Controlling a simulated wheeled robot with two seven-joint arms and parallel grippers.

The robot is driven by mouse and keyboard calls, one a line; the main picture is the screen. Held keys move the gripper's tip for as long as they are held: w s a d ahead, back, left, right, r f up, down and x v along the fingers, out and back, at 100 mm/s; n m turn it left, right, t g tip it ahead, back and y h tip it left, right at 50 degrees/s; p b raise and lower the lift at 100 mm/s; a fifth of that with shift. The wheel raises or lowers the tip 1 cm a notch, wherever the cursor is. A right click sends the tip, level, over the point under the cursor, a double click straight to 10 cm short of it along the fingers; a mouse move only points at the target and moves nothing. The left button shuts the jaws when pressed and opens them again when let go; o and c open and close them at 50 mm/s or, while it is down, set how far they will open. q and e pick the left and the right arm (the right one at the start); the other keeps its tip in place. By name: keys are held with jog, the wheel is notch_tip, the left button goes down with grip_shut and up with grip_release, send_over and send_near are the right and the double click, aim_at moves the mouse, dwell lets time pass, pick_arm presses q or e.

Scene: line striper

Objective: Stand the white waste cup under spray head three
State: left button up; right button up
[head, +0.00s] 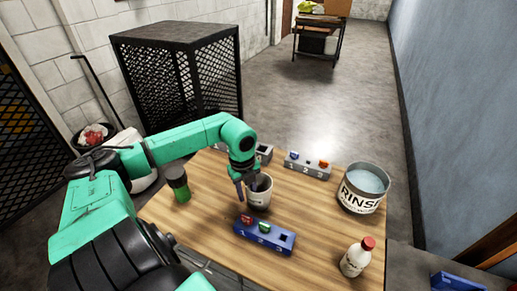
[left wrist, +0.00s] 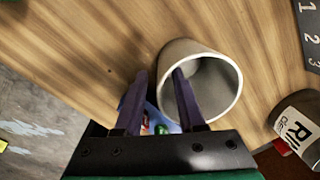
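The white waste cup (head: 259,199) stands upright on the wooden table, dark marks on its front; the left wrist view shows its open mouth (left wrist: 230,88). My left gripper (head: 249,195) is open at the cup: one finger is left of the wall, the other reaches into the mouth, as the left wrist view also shows (left wrist: 160,78). The fingers are wide apart, with the rim between them. A blue block (head: 264,236) numbered 1 to 3 holds a red and a green piece. I cannot identify spray head three. My right gripper is out of view.
Behind the cup are a grey numbered block (head: 307,166) and another partly hidden one (head: 264,153). A RINSE bucket (head: 362,190) and red-capped bottle (head: 354,261) stand right, a dark green jar (head: 178,184) left. Bare wood lies between cup and bucket.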

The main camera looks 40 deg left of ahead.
pick_arm(q)
grip_shut()
dwell(1.3)
